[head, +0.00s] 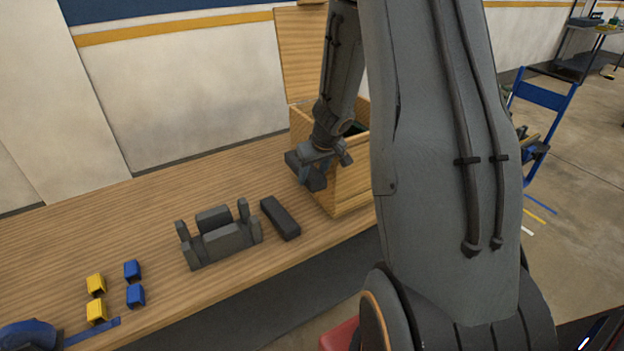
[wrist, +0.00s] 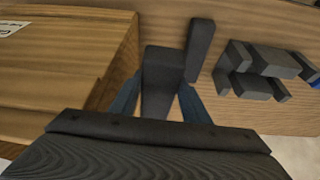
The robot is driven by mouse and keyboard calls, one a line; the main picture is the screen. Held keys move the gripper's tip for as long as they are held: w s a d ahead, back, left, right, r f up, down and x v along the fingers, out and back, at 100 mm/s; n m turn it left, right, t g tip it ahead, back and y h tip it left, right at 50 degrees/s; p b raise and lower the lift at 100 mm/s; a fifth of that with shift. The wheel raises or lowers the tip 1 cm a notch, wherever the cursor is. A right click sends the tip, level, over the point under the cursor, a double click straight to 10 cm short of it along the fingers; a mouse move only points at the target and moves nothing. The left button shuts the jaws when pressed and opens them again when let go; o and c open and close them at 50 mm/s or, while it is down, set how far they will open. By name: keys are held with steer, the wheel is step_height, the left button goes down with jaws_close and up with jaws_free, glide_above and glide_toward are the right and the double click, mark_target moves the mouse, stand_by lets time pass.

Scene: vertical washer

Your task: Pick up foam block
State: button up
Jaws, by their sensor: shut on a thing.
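My gripper (wrist: 160,108) has its two blue fingers on either side of a dark grey block, which looks like the foam block (wrist: 158,75), and is shut on it. The fingers and my wrist hide part of the block in the wrist view. In the head view my gripper (head: 310,176) points down beside the left side of the open wooden box, over the wooden table. I cannot tell whether the block touches the table.
A second, longer dark block (head: 280,217) lies on the table (head: 150,215). A dark fixture with upright posts (head: 217,238) stands left of it. The wooden box (head: 345,190) has its lid raised. Yellow blocks (head: 96,284) and blue blocks (head: 133,270) sit at the front left.

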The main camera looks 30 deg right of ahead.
step_height(320, 180, up, 11)
stand_by(0.6)
stand_by(0.4)
